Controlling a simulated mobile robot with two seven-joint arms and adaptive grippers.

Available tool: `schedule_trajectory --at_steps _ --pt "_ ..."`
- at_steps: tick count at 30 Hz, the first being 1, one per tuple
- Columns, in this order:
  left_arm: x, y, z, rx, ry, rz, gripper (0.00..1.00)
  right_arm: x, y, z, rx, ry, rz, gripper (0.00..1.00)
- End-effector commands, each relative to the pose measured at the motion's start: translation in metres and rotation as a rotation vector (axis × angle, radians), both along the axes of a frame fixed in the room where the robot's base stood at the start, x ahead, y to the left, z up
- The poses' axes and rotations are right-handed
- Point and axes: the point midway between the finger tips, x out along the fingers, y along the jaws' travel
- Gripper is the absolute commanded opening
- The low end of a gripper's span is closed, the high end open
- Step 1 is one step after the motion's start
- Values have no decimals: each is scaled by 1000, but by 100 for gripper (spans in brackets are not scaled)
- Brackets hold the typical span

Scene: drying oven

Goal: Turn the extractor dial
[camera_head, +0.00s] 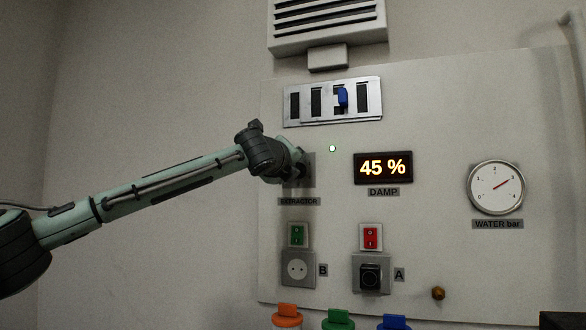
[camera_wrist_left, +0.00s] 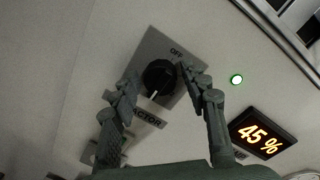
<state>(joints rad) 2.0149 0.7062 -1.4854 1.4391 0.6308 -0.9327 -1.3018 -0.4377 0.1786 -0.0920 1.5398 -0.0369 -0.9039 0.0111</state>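The extractor dial (camera_wrist_left: 158,78) is a round black knob on a grey plate (camera_wrist_left: 150,48) marked OFF, seen in the left wrist view. A light mark shows at the knob's lower edge. My left gripper (camera_wrist_left: 153,80) has its fingers spread, one on each side of the dial; I cannot tell whether either touches it. In the head view my left gripper (camera_head: 298,165) is at the dial's plate (camera_head: 306,180), above the EXTRACTOR label (camera_head: 299,202), and it hides the dial. My right gripper is in neither view.
The wall panel (camera_head: 430,120) also holds a slotted plate with a blue lever (camera_head: 343,97), a lit green lamp (camera_head: 332,149), a 45 % DAMP display (camera_head: 384,168) and a water gauge (camera_head: 496,188). Switches and sockets (camera_head: 298,268) sit below. The wall at left is bare.

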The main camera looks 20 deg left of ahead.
Motion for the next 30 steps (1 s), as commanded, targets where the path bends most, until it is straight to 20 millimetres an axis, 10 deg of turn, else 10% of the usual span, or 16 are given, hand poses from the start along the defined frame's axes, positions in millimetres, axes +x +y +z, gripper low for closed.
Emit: schedule_trajectory --at_steps 9,30 --pt "0 0 0 -1 1 1 5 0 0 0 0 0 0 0" --pt "1 1 -3 -339 16 0 5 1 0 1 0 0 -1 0"
